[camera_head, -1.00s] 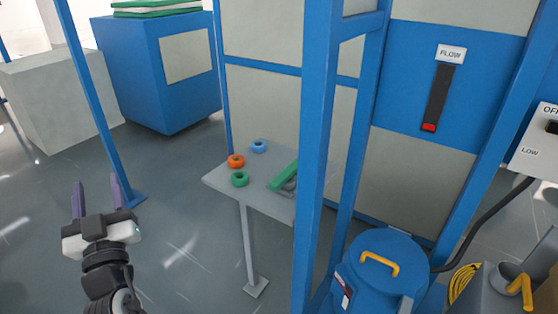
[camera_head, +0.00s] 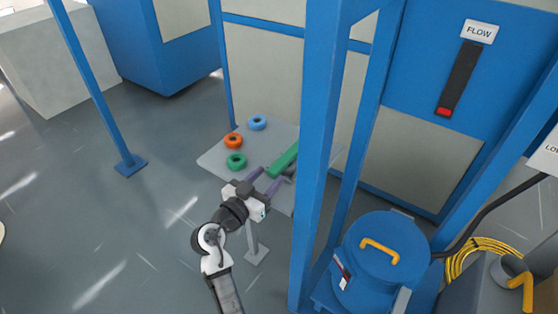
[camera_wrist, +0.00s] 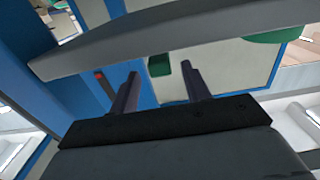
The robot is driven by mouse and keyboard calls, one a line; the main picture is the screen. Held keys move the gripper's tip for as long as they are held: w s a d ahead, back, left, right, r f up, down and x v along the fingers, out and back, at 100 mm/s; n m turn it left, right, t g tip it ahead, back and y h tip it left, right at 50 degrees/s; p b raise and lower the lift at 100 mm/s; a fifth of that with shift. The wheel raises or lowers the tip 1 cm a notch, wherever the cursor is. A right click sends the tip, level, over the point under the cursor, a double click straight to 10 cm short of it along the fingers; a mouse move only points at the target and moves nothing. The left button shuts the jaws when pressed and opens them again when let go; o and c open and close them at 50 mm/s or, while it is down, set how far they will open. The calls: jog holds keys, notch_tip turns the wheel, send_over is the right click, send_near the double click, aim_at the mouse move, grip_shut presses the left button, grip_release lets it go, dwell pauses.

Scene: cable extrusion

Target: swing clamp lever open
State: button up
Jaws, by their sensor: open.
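A green bar (camera_head: 284,160), which looks like the clamp lever, lies at the right of the small grey table (camera_head: 215,159), partly hidden by a blue post. A grey part sits beside it. My gripper (camera_head: 268,181) is open and empty in the head view, at the table's front edge, with its fingers pointing towards the green bar. In the wrist view my gripper's fingers (camera_wrist: 160,72) stand apart. A small green piece (camera_wrist: 159,65) shows between and beyond the fingertips; I cannot tell if it is the lever. Contact is not visible.
A blue upright post (camera_head: 317,150) stands close to the right of my gripper. A blue drum (camera_head: 375,255) stands at the lower right.

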aim_at(279, 164)
jog(key=p+x, duration=0.1)
jog(key=x, duration=0.5)
jog(key=shift+c, duration=0.5)
grip_shut()
